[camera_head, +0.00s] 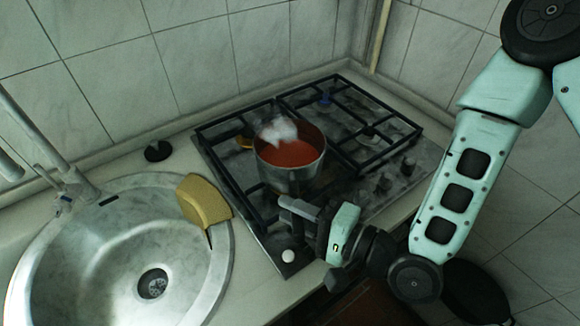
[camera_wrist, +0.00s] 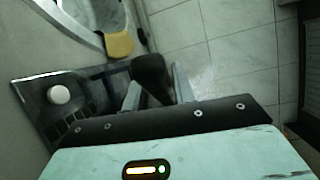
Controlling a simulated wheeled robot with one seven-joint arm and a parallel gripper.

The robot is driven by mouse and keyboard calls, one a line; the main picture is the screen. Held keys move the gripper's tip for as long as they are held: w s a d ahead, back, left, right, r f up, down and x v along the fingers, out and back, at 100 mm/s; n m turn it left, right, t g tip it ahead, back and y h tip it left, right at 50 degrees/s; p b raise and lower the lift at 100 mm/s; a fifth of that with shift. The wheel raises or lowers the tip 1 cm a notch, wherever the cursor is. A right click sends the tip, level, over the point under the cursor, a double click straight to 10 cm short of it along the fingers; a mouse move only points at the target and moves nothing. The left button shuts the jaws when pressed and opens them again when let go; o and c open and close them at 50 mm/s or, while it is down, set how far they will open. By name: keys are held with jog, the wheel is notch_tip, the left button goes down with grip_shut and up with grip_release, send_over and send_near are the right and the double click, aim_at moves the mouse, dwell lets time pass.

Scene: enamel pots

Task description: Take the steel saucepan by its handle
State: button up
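The steel saucepan (camera_head: 285,178) stands upright on the hob at its left side, with orange-red liquid inside and white steam above. My gripper (camera_head: 302,220) is just in front of the pan, low over the hob's front left part. The pan's handle cannot be made out clearly in the head view; my gripper covers that side. In the wrist view, the two pale fingers of my gripper (camera_wrist: 156,90) stand apart. A dark shape (camera_wrist: 152,72) shows between them; I cannot tell whether it is the handle or whether the fingers touch it. The pan's body is not recognisable there.
A yellow sponge (camera_head: 204,201) rests on the rim of the steel sink (camera_head: 70,235). Tiled walls stand behind.

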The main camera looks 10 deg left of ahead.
grip_shut()
dwell(1.1)
